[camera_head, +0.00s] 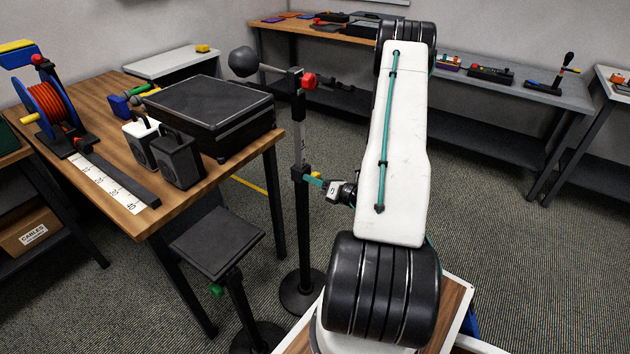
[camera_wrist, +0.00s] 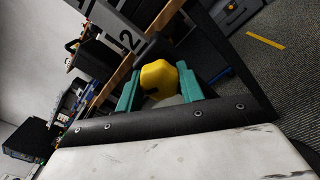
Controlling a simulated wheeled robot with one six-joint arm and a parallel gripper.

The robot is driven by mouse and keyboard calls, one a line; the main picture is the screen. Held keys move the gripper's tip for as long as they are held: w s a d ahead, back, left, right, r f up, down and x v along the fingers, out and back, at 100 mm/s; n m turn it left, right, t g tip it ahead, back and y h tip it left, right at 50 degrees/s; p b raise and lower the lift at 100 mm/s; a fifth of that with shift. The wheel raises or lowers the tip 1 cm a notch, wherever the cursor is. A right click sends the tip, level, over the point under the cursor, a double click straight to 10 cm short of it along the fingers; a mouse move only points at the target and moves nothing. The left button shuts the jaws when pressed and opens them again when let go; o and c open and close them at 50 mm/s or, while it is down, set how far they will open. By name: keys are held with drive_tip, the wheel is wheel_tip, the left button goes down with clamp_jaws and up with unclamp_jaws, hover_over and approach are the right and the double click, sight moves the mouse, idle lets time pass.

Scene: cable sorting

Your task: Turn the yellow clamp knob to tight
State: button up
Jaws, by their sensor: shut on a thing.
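The yellow clamp knob (camera_wrist: 158,78) sits between the two teal fingers of my gripper (camera_wrist: 160,90) in the wrist view. My gripper is shut on it, with one finger on each side. In the head view, my gripper (camera_head: 316,182) reaches leftward to a dark clamp block (camera_head: 299,173) partway up an upright stand (camera_head: 304,225). The knob is mostly hidden there by the fingers. A dark mark shows low on the knob's face, but I cannot tell how far the knob is turned.
The stand's top carries a red knob (camera_head: 308,81) and a grey ball (camera_head: 243,61) on a rod. A wooden table (camera_head: 108,100) with a black case (camera_head: 212,108) and a cable reel (camera_head: 48,108) stands left. A black stool (camera_head: 215,243) is near the stand. Open floor lies right.

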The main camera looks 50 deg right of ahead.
drive_tip(key=m, duration=1.2)
drive_tip(key=shift+r+m, duration=0.1)
drive_tip(key=shift+m, duration=0.3)
idle(0.3)
drive_tip(key=o, duration=1)
drive_tip(key=s, duration=0.7)
drive_tip(key=shift+s+d, duration=0.3)
drive_tip(key=shift+s, duration=0.1)
